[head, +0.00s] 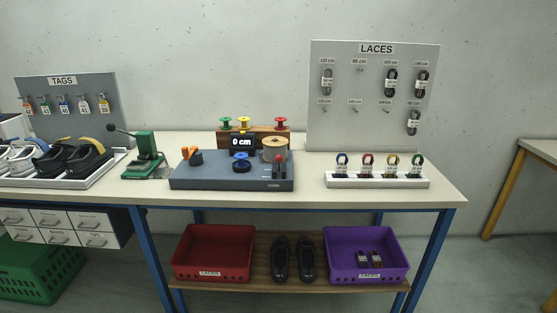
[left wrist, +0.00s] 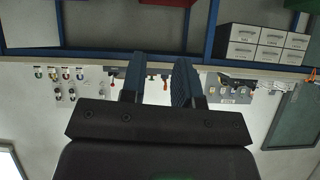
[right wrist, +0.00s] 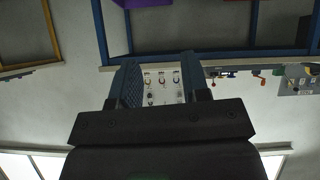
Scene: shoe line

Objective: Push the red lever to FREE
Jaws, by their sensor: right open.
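The grey-blue machine (head: 230,183) stands on the table in the head view, with a display reading "0 cm". My left gripper (left wrist: 160,62) shows in the left wrist view, fingers apart and empty, with the table inverted beyond. My right gripper (right wrist: 159,62) shows in the right wrist view, open and empty. Neither gripper is in the head view, and both are well away from the machine.
The bare table strip (head: 309,186) between machine and holder is clear.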

